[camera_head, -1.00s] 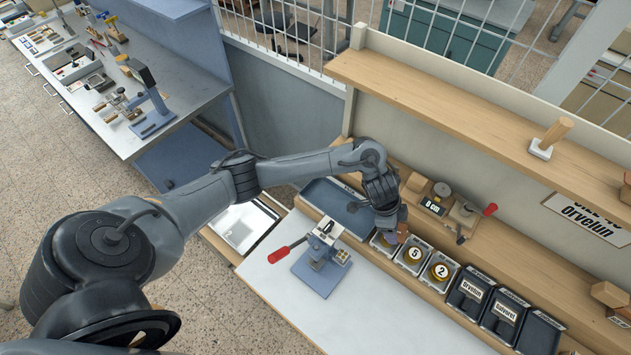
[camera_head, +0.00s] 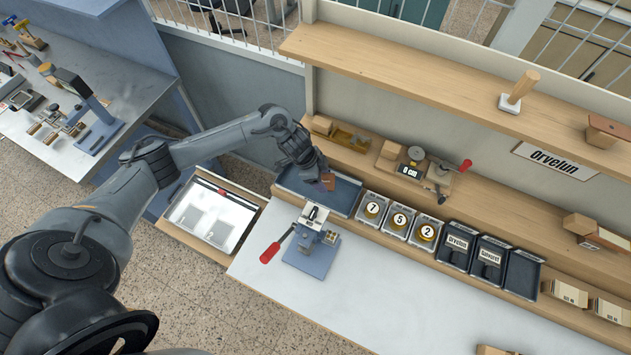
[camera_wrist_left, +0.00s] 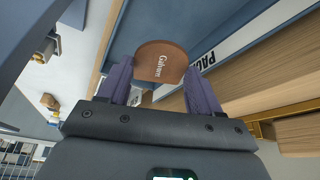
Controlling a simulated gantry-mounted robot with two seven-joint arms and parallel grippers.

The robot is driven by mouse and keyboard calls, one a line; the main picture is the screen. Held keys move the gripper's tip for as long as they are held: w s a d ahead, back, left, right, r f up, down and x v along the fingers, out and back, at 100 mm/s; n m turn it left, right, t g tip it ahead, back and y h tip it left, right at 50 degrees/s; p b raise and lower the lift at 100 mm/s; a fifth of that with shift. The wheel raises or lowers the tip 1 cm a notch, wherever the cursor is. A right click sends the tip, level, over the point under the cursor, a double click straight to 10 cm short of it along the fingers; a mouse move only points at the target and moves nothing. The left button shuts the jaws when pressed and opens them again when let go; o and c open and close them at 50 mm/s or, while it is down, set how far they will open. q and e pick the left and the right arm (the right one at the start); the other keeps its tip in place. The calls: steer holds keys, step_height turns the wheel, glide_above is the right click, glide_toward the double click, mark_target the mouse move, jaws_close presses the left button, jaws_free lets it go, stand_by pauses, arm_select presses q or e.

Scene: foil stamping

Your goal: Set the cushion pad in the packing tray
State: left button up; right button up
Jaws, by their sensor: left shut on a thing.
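My left gripper (camera_head: 324,182) is shut on a brown rounded pad (camera_wrist_left: 160,62) with pale lettering, which I take as the cushion pad. In the wrist view the pad sits between the two purple fingers. In the head view the pad (camera_head: 328,181) shows at the fingertips, in front of the dark blue packing tray (camera_head: 346,200). The tray also fills part of the wrist view (camera_wrist_left: 202,22), beside a white label starting "PAC". The gripper and pad appear over the tray; I cannot tell their height above it. My right gripper is not in view.
A small press (camera_head: 312,245) with a red handle stands just in front of the tray. Several small trays, some with numbered pieces (camera_head: 399,221), run to the right. A wooden shelf (camera_head: 430,100) overhangs behind. The white bench top (camera_head: 400,300) is mostly clear.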

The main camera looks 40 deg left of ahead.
arm_select(q)
steer(key=shift+s+a+f, duration=0.2)
steer(key=shift+a+f, duration=0.1)
steer(key=shift+a, duration=0.15)
steer(key=shift+s+a+f, duration=0.2)
steer(key=shift+a+f, duration=0.05)
steer(key=shift+a, duration=0.15)
steer(key=shift+f, duration=2)
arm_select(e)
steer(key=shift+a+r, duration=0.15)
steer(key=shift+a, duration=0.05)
